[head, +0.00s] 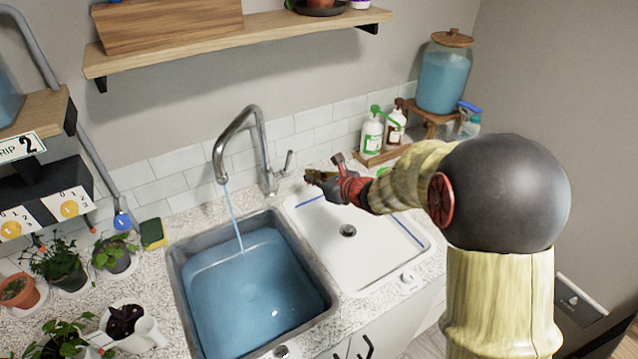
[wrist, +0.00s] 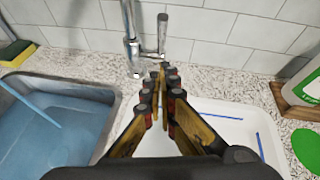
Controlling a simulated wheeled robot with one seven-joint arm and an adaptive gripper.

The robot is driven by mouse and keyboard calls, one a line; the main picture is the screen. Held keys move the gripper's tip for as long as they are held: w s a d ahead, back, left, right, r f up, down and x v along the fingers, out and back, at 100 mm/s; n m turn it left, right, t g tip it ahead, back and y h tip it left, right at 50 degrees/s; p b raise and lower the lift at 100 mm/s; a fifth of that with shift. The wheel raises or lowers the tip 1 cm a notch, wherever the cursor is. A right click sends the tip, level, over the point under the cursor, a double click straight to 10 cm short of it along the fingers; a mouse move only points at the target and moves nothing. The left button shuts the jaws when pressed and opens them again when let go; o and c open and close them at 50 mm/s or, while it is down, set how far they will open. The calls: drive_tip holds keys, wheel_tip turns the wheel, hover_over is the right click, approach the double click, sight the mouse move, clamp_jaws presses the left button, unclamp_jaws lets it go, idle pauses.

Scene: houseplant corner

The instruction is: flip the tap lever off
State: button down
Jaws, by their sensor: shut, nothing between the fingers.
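The chrome tap (head: 254,150) stands behind the sink and is running; a stream of blue water (head: 233,216) falls from its spout into the left basin. The tap lever (head: 287,163) sticks up on the right side of the tap body. In the wrist view the lever (wrist: 162,34) stands upright just beyond my fingertips. My gripper (head: 310,178) is shut and empty, to the right of the lever in the head view. In the wrist view its fingertips (wrist: 163,70) meet just in front of the tap base; I cannot tell whether they touch the lever.
The left basin (head: 178,262) holds blue water; the right basin (head: 335,262) is empty. A sponge (head: 152,234) and potted plants (head: 58,262) are at left. A shelf (head: 240,40) hangs above the tap.

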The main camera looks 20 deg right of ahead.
sight(288, 164)
drive_tip(key=w, duration=0.2)
drive_tip(key=w+a, duration=0.1)
drive_tip(key=w, duration=0.1)
drive_tip(key=w+a+b, duration=0.1)
drive_tip(key=w, duration=0.1)
drive_tip(key=shift+a+r, duration=0.1)
drive_tip(key=shift+a, duration=0.15)
drive_tip(key=shift+r+p, duration=0.1)
drive_tip(key=shift+p, duration=0.2)
